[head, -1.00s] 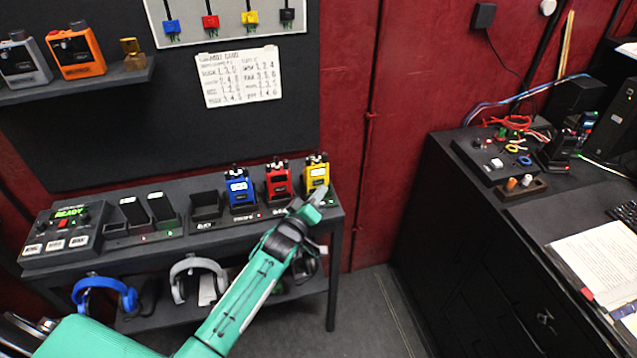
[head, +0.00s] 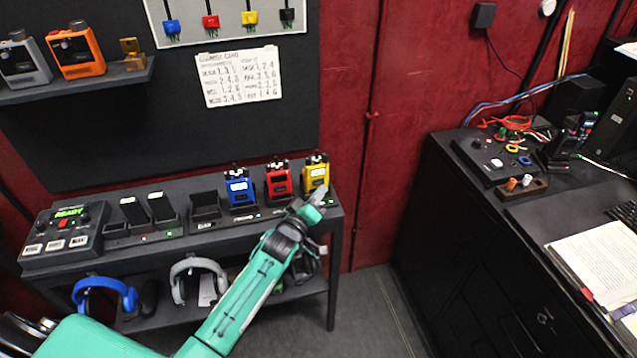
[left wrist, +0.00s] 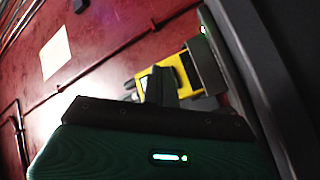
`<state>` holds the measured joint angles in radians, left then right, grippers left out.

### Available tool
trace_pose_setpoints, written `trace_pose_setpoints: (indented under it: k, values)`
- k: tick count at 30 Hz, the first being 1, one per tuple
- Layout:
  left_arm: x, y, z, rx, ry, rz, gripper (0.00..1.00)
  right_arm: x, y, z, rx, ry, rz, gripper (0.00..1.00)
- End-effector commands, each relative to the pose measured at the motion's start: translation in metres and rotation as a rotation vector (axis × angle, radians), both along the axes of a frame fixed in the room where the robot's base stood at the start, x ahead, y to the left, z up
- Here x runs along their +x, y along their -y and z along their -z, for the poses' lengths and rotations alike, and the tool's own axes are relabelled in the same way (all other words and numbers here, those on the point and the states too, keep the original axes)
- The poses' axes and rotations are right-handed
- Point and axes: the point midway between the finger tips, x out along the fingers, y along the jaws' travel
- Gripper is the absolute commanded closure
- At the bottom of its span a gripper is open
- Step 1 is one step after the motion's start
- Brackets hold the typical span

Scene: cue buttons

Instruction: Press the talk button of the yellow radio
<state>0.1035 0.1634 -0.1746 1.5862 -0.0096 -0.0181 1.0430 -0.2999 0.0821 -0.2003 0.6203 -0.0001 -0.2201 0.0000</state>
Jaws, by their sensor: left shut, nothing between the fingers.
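The yellow radio (head: 316,172) stands upright at the right end of the shelf's row of radios. In the left wrist view the yellow radio (left wrist: 183,72) shows beyond my gripper, partly hidden by it. My left gripper (head: 318,196) is shut and empty, just in front of the radio's lower part. I cannot tell whether the fingertips touch the radio. The talk button cannot be made out. My right gripper is in neither view.
A red radio (head: 278,181) and a blue radio (head: 239,188) stand to the left of the yellow one. The shelf unit's top (head: 222,223) carries a control box (head: 62,230) at its left end. A dark desk (head: 465,200) stands at right, with clear floor between.

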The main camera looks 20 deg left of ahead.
Motion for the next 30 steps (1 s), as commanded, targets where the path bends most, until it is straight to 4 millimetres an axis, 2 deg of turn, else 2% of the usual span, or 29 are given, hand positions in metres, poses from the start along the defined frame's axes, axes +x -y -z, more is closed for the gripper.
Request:
trace_pose_setpoints:
  k: [30]
  values:
    - [0.008,-0.0058,-0.0003,0.0,0.0,0.0,1.0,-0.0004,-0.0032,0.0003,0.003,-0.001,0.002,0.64]
